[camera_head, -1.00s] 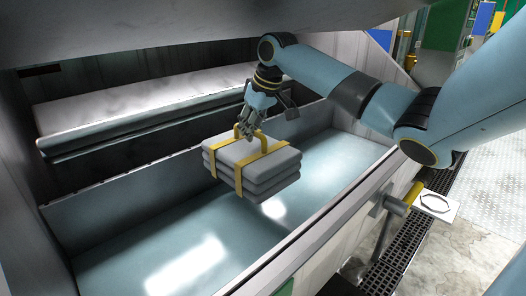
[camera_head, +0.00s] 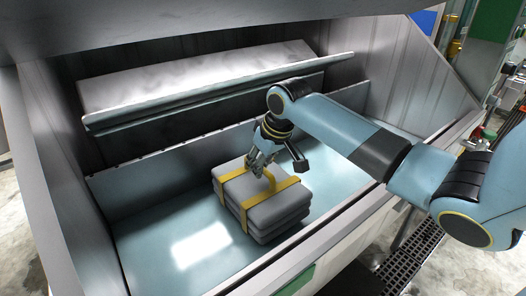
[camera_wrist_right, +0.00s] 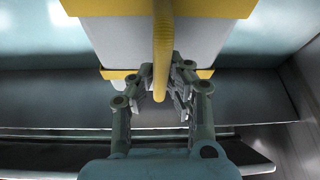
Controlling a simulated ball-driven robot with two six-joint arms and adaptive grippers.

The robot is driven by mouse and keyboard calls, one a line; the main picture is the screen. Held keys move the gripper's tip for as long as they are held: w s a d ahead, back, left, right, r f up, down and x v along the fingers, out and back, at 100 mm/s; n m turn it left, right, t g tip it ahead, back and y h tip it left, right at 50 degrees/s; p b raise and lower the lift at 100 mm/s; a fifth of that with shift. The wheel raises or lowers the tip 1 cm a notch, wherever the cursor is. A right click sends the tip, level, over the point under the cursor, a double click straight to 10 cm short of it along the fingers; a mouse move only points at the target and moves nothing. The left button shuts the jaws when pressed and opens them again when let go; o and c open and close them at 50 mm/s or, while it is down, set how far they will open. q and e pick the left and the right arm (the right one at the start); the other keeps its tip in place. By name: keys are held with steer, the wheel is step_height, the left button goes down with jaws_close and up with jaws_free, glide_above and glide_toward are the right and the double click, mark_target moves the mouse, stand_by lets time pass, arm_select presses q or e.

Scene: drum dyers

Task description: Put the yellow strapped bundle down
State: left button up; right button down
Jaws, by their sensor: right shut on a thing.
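The yellow strapped bundle (camera_head: 262,209) is a stack of grey folded layers with yellow straps and a yellow handle on top. In the head view it is inside the light blue trough (camera_head: 150,240), low over or on its floor; I cannot tell whether it touches. My right gripper (camera_head: 266,172) is above the bundle and shut on its handle. In the right wrist view the fingers (camera_wrist_right: 160,82) close around the yellow handle (camera_wrist_right: 162,50), with the grey top and straps behind it. My left gripper is not in view.
The trough's back wall (camera_head: 130,180) stands behind the bundle, with a grey slanted panel (camera_head: 200,85) above it. The front rim (camera_head: 335,222) is close on the right. Trough floor is free to the left. A dark grating (camera_head: 415,255) lies outside.

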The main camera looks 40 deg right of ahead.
steer(key=shift+w+f, duration=0.1)
steer(key=shift+f, duration=0.95)
steer(key=c, duration=1.7)
jaws_free()
steer(key=shift+f, duration=0.2)
steer(key=shift+c, duration=0.2)
steer(key=o, duration=0.4)
steer(key=shift+r, duration=0.1)
steer(key=v, duration=1.2)
steer(key=shift+r, duration=0.1)
